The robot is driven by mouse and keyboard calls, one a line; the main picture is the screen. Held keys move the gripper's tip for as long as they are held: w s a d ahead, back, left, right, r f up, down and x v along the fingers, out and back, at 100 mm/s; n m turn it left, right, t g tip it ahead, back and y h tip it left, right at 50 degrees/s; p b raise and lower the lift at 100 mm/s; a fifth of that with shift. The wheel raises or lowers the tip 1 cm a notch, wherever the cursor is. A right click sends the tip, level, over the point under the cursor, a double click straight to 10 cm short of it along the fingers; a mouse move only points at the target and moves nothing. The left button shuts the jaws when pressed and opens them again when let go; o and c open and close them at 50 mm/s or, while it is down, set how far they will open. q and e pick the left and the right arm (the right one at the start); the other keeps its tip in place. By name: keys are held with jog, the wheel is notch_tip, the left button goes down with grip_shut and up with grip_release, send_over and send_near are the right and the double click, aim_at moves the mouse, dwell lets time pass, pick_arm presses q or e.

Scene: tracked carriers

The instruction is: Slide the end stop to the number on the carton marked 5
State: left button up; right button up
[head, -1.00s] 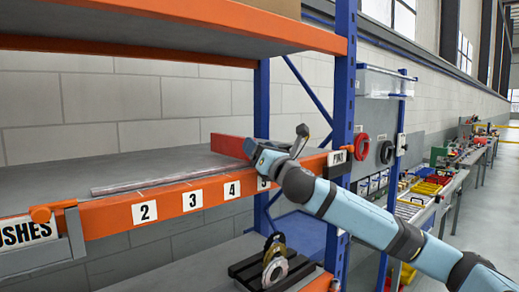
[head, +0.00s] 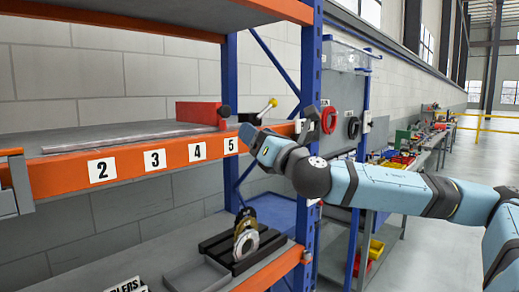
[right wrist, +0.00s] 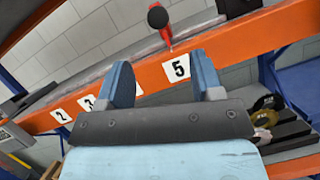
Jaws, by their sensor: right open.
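The end stop is a red block (head: 198,113) with a round black knob (head: 224,111) on the upper shelf, close to the 5 label (head: 230,146) on the orange beam. In the right wrist view its red part (right wrist: 166,35) and black knob (right wrist: 158,17) stand just left of the 5 label (right wrist: 177,67). My right gripper (head: 246,132) is in front of the beam, right of the stop and apart from it. Its two blue fingers (right wrist: 160,68) are spread with nothing between them. No carton marked 5 shows. My left gripper is out of view.
A flat metal strip (head: 130,137) lies along the shelf's front. Labels 2, 3 and 4 run left of the 5. A yellow-tipped lever (head: 265,108) rises behind my gripper by the blue upright (head: 311,80). The lower shelf holds ring-shaped parts (head: 245,240) and a grey tray (head: 197,277).

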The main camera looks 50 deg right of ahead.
jog(key=shift+s+a+f, duration=0.15)
jog(key=shift+s, duration=0.2)
dwell(0.4)
jog(key=w+a+f+m+g+y+p, duration=0.15)
jog(key=f+m, duration=0.25)
jog(key=f, duration=0.7)
jog(key=a+f+m+g+p, duration=0.25)
jog(key=f+m, duration=0.25)
jog(key=f, duration=0.6)
jog(key=w+a+f+m+g+y+p, duration=0.1)
jog(key=a+f+m+g, duration=0.2)
jog(key=f, duration=0.9)
jog(key=s+a+f+m+g+y+p, duration=0.2)
jog(key=s+a+f+m+g+p, duration=0.2)
jog(key=s+a+f+m, duration=1.2)
jog(key=s+a+f+p, duration=0.1)
jog(key=s+a+f, duration=0.2)
jog(key=s+f, duration=0.2)
notch_tip(320, 180, down, 2)
jog(key=shift+s+m, duration=0.2)
jog(key=shift+m, duration=0.2)
